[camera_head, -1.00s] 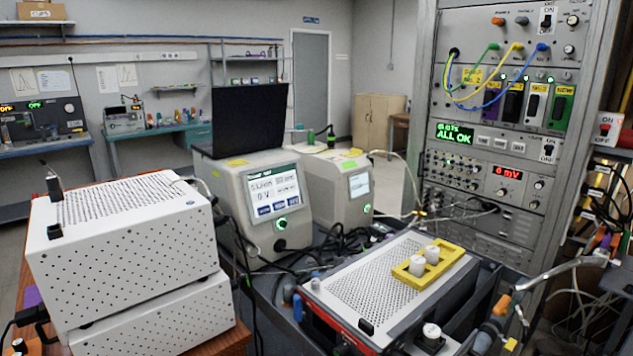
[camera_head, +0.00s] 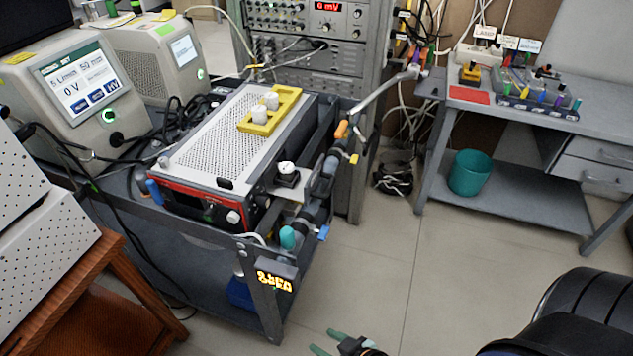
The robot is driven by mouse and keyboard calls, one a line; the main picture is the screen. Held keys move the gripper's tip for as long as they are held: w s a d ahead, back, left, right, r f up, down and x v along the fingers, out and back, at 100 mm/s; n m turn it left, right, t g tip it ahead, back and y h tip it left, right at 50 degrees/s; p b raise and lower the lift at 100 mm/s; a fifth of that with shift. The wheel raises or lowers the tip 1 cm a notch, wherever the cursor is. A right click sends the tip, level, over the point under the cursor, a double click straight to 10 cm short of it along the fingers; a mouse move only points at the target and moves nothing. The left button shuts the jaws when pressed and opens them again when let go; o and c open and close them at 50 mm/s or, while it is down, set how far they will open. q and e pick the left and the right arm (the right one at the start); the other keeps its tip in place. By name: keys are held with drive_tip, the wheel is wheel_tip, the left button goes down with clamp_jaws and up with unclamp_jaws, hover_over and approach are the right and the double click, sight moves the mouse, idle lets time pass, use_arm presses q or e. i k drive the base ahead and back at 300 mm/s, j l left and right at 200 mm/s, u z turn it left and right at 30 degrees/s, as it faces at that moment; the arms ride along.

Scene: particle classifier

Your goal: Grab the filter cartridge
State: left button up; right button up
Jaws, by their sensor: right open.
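The rear cartridge (camera_head: 272,101) and the front cartridge (camera_head: 260,115) are both upright. Another small white cylinder (camera_head: 286,167) sits on a black mount at the instrument's front right side. My right gripper (camera_head: 323,341) shows at the bottom edge, with its teal fingers apart and nothing between them. It is over the floor, well below and in front of the cart, far from the cartridges. My left gripper is not in view.
The grey cart (camera_head: 190,228) carries the instrument, cables and a pipe assembly (camera_head: 310,207) along its right side. A grey bench (camera_head: 510,125) with a teal bin (camera_head: 470,172) below stands at right. White perforated boxes (camera_head: 45,235) are at left. Floor between cart and bench is clear.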

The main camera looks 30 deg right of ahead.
sight(286, 170)
drive_tip(key=i+j+z, duration=0.15)
drive_tip(key=i+z, duration=0.25)
drive_tip(key=i+j+z, duration=0.2)
drive_tip(key=z, duration=0.2)
